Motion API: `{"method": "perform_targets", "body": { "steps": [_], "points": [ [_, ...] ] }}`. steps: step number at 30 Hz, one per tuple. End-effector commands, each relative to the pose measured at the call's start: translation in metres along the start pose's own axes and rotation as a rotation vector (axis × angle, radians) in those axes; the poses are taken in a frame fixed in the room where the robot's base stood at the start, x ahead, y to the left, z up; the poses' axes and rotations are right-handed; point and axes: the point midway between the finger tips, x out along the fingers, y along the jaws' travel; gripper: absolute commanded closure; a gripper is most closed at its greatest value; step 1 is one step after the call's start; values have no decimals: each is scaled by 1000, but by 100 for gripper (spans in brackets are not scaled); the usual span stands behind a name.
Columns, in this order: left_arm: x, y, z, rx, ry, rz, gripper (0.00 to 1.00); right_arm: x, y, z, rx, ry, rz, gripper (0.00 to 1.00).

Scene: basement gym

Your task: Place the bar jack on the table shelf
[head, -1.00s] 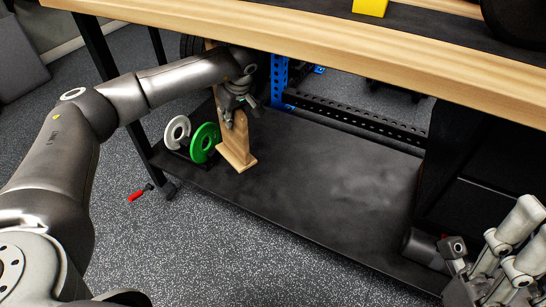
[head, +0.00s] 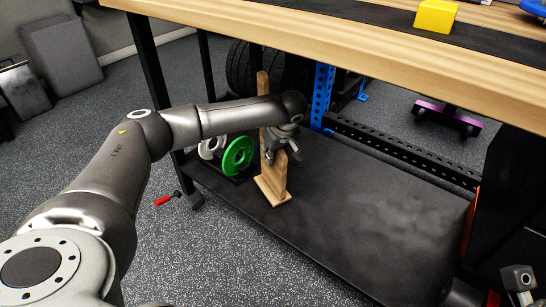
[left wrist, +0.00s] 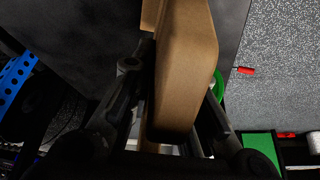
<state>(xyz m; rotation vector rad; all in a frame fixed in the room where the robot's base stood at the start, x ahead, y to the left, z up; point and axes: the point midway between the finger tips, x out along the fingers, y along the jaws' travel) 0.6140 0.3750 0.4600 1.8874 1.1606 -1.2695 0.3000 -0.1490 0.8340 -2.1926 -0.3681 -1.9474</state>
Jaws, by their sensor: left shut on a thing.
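The bar jack (head: 272,185), a tall light-wood piece with a flat foot, stands about upright at the front left of the black table shelf (head: 350,215). Its foot appears to rest on the shelf, near the front edge. My left gripper (head: 280,152) is shut on its upright part. In the left wrist view the wooden bar jack (left wrist: 185,70) fills the space between the dark fingers (left wrist: 172,110). Part of my right gripper (head: 515,285) shows at the lower right corner, mostly cut off, so its jaws cannot be judged.
A green weight plate (head: 238,156) and a pale plate (head: 212,147) stand left of the bar jack, close to it. The wooden tabletop (head: 330,48) hangs above my arm. The shelf's middle is clear. A red-handled item (head: 165,199) lies on the floor.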

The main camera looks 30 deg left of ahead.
Motion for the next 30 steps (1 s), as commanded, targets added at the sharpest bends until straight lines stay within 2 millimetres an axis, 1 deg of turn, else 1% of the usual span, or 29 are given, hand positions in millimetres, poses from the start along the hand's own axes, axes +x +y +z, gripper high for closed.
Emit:
{"method": "perform_targets", "body": {
  "steps": [11,12,16,26,30],
  "points": [
    [2,1,0,-2,3,4,100,1,0,0,0,4,-2,60],
    [4,0,1,-1,1,1,80,1,0,0,0,5,-2,60],
    [3,0,1,-1,1,1,64,1,0,0,0,5,-2,60],
    [2,1,0,-1,1,2,63,1,0,0,0,5,-2,60],
    [-10,1,-1,0,1,4,63,7,0,-2,0,9,-1,60]
  ]
}}
